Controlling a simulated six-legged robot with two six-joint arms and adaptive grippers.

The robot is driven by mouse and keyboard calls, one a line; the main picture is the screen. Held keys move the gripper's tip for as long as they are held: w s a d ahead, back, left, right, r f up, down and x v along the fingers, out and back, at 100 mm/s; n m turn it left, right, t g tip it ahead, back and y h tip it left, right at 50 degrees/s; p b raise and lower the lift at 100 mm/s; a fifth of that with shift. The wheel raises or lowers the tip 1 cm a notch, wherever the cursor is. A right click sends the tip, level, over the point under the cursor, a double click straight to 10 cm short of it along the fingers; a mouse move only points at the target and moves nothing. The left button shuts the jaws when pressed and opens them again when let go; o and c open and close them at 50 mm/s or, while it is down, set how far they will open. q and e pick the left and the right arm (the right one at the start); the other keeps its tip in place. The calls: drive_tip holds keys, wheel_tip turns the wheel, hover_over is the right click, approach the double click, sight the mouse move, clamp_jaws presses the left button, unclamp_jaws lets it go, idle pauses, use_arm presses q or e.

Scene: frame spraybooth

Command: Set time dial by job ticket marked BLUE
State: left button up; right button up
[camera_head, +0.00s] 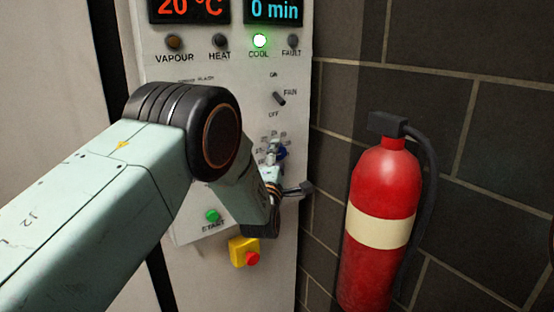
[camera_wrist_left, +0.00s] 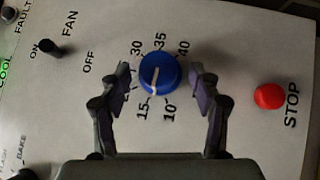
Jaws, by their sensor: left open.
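The blue time dial (camera_wrist_left: 158,72) sits on the pale control panel, with numbers 10, 15, 30, 35 and 40 readable around it; other marks are hidden by a finger. Its white line runs to its lower edge, near the gap between 15 and 10. My left gripper (camera_wrist_left: 160,92) is open, one finger on each side of the dial, with no clear contact. In the head view the gripper (camera_head: 280,168) largely covers the dial, whose blue edge (camera_head: 282,153) shows. The time display (camera_head: 275,11) reads 0 min. No job ticket is in view. My right gripper is not in view.
The temperature display (camera_head: 190,9) reads 20 °C. The COOL lamp (camera_head: 260,41) is lit. A fan switch (camera_head: 279,98), green START button (camera_head: 212,216) and red stop button (camera_head: 252,259) are nearby. A fire extinguisher (camera_head: 380,205) stands at right by the brick wall.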

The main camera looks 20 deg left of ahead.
use_arm(q)
drive_tip(key=shift+s+r, duration=0.1)
drive_tip(key=c, duration=1.1)
drive_tip(key=shift+r+m+g+p, duration=0.3)
drive_tip(key=shift+m+g+p, duration=0.1)
drive_tip(key=shift+m+p, duration=0.15)
drive_tip(key=shift+c, duration=0.4)
drive_tip(key=shift+f+g, duration=0.15)
drive_tip(key=shift+g, duration=0.15)
drive_tip(key=o, duration=1.2)
drive_tip(key=shift+f, duration=0.1)
drive_tip(key=shift+s, duration=0.1)
drive_tip(key=s, duration=0.4)
drive_tip(key=s+d, duration=0.1)
drive_tip(key=s, duration=0.2)
drive_tip(key=s+f, duration=0.1)
drive_tip(key=s, duration=0.3)
drive_tip(key=shift+s+d+f, duration=0.1)
drive_tip(key=shift+s+d, duration=0.15)
drive_tip(key=shift+s, duration=0.1)
